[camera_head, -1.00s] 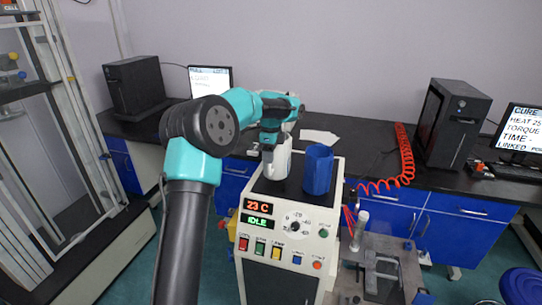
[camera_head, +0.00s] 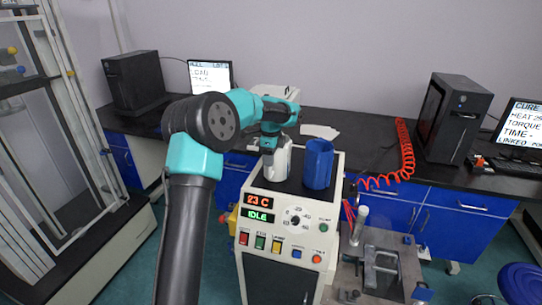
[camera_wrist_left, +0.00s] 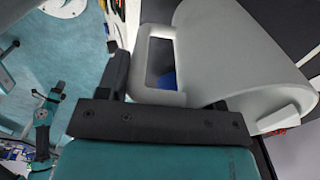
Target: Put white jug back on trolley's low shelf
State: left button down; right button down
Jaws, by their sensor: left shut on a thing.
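The white jug (camera_head: 279,162) is upright at the black top of the cream machine (camera_head: 292,205), left of a blue jug (camera_head: 318,164). I cannot tell whether its base touches that top. My left gripper (camera_head: 269,145) is shut on the white jug on its near left side, partly covering it. In the left wrist view the jug (camera_wrist_left: 235,50) fills the upper right, with its handle (camera_wrist_left: 160,97) at the black fingers (camera_wrist_left: 165,85). The trolley's low shelf cannot be made out. My right gripper is out of view.
The blue jug stands close to the right of the white one. Behind are a dark bench (camera_head: 375,150) with computers and a red coiled hose (camera_head: 405,150). A metal fixture (camera_head: 383,268) stands at lower right, and a tall glazed frame (camera_head: 45,130) at left.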

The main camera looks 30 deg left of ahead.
pick_arm(q)
jog(key=shift+c, duration=1.3)
grip_release()
jog(key=shift+f, duration=0.1)
notch_tip(320, 180, up, 12)
jog(key=shift+r, duration=0.15)
